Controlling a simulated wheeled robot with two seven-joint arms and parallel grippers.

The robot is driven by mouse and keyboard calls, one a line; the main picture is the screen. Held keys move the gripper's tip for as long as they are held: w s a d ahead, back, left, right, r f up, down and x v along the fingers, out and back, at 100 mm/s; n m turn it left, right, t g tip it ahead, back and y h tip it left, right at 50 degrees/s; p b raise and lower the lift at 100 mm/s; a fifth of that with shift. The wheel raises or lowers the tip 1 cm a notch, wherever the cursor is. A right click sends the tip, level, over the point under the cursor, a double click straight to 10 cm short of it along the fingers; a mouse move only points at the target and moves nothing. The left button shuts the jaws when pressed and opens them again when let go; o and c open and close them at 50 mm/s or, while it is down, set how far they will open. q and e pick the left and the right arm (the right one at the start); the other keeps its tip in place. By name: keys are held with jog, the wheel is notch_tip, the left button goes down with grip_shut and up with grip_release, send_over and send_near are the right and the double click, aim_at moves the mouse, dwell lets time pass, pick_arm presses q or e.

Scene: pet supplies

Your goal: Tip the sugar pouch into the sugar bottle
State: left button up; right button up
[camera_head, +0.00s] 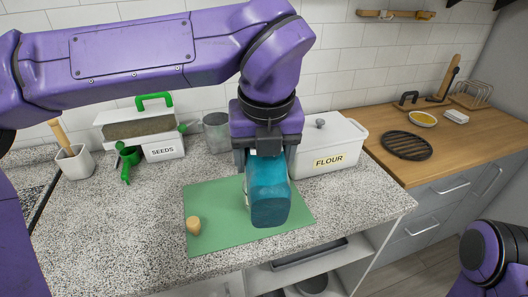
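My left gripper (266,158) comes down over the counter with its fingers on either side of the top of a teal pouch (269,195), apparently the sugar pouch. The fingers are closed on it. The pouch hangs over the green mat (215,205), with its lower end toward me. A thin pale edge shows at the pouch's left side; it may be part of the sugar bottle, which is otherwise hidden behind the pouch. A cork stopper (193,225) stands on the mat's left part. Only a link of my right arm shows at lower right; its gripper is out of view.
A wooden counter (450,130) stands at right. The counter's left front is clear.

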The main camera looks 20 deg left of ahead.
pick_arm(q)
jog(key=shift+w+a+r+g+h+p, duration=0.15)
jog(key=shift+r+g+p, duration=0.3)
jog(key=shift+p, duration=0.6)
jog(key=shift+w+r+g+h+p, duration=0.2)
jog(key=shift+r+p, duration=0.4)
jog(key=shift+p, duration=0.4)
jog(key=shift+f, duration=0.1)
jog(key=shift+w+r+p, duration=0.2)
jog(key=shift+r+p, duration=0.1)
jog(key=shift+p, duration=0.05)
jog(key=shift+w+a+r+g+p, duration=0.15)
jog(key=shift+w+g+p, duration=0.3)
jog(key=shift+w+p, duration=0.25)
jog(key=shift+s, duration=0.15)
jog(key=shift+r, duration=0.1)
dwell(2.1)
